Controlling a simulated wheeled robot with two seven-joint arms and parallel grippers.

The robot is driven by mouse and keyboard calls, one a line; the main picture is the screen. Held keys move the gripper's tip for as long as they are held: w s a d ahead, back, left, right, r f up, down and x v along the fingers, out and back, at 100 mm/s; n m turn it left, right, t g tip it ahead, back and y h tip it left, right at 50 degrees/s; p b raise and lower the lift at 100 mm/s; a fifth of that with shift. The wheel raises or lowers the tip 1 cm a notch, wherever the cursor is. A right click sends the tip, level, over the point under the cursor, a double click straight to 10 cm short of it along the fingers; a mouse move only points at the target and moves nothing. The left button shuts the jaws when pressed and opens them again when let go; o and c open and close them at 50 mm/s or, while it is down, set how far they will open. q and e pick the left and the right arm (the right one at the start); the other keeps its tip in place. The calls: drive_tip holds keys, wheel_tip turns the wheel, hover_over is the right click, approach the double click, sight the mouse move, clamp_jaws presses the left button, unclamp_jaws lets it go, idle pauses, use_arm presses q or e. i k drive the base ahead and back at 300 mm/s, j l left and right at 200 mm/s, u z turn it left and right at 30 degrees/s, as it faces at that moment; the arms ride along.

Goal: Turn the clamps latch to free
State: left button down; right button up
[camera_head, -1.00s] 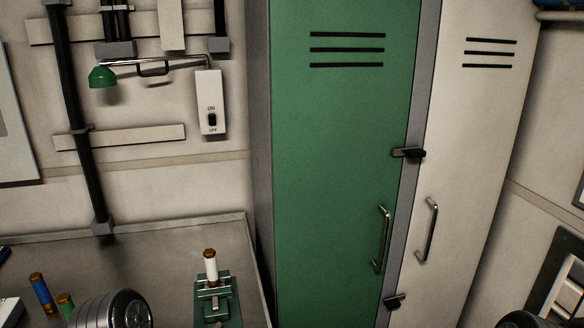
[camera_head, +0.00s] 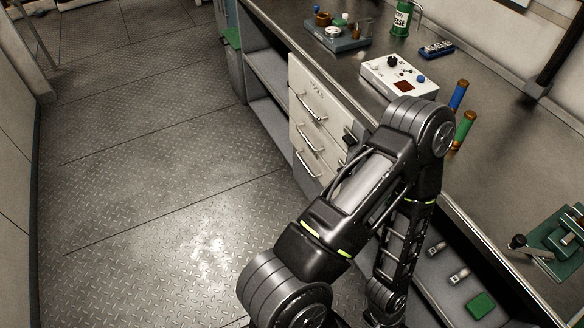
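A white drawer cabinet (camera_head: 297,92) stands under the bench, with a label that seems to read "TOOLS" and several metal bar handles. A small dark latch-like part (camera_head: 349,137) shows at its right side, partly behind my arm. Whether it is the clamps latch, and how it is turned, I cannot tell. No label reading clamps is legible. One of my arms crosses the middle right, with its elbow over the bench edge and its forearm hanging down in front of the bench. Neither gripper is in view.
The bench top (camera_head: 490,190) holds a white control box (camera_head: 399,76), a blue cylinder (camera_head: 458,95), a green cylinder (camera_head: 465,129) and a green fixture (camera_head: 562,238) at the right. A lower shelf holds a green block (camera_head: 481,305). The metal floor (camera_head: 150,190) at left is clear.

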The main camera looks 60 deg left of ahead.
sight(341, 163)
drive_tip(key=u, duration=1.75)
